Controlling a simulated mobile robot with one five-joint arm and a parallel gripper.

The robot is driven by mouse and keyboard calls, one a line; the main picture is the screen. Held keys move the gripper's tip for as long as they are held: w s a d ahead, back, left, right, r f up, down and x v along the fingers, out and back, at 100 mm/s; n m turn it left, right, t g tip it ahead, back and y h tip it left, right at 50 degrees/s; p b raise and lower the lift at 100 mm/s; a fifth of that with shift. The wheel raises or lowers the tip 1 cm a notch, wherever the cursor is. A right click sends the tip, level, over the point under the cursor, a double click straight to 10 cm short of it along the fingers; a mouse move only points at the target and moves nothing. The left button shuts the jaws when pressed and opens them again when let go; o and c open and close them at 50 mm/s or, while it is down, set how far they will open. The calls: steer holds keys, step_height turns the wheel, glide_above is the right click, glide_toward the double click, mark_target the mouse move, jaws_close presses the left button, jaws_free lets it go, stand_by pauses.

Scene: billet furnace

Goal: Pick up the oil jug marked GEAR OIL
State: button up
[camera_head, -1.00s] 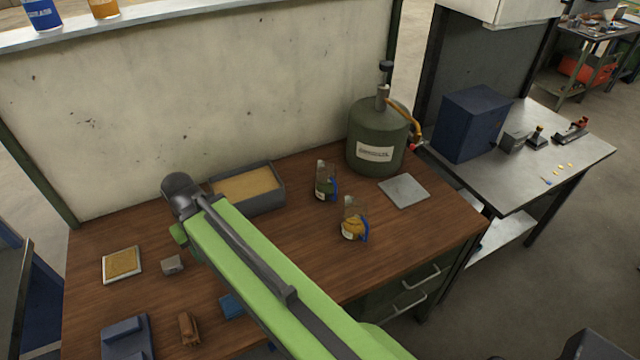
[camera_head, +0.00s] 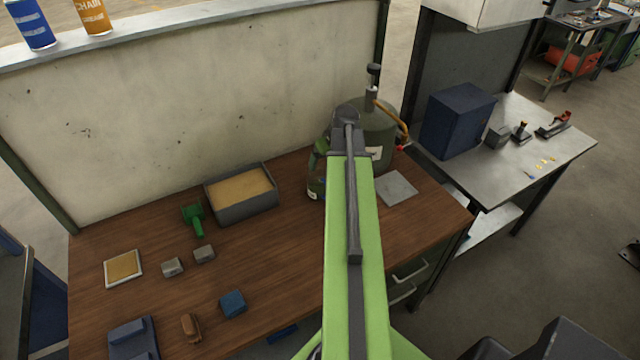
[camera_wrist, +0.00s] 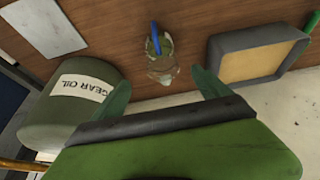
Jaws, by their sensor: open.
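A dark green canister with a white label reading GEAR OIL (camera_wrist: 75,105) stands at the left of the wrist view. In the head view this canister (camera_head: 378,125) is at the back right of the wooden bench, partly behind my arm. In the head view this jug (camera_head: 316,188) is partly hidden by my arm. My gripper (camera_wrist: 162,82) is open and empty, its fingers spread either side of the jug's image, apparently not touching it.
A grey tray with tan filling (camera_head: 248,212) is left of the jug in the head view. A flat grey plate (camera_head: 397,188) lies right. Small blocks and a green tool (camera_head: 195,217) are on the left bench. A wall (camera_head: 180,110) runs behind.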

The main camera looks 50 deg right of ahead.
mark_target(317, 181)
steer(key=b+x, duration=1.1)
steer(key=x, duration=0.1)
steer(key=shift+a+f, duration=0.1)
steer(key=shift+f, duration=0.1)
steer(key=b+x, duration=0.5)
steer(key=shift+s+f, duration=0.1)
steer(key=shift+f, duration=0.2)
steer(key=shift+r, duration=0.2)
steer(key=shift+c, duration=0.6)
steer(key=c, duration=1.7)
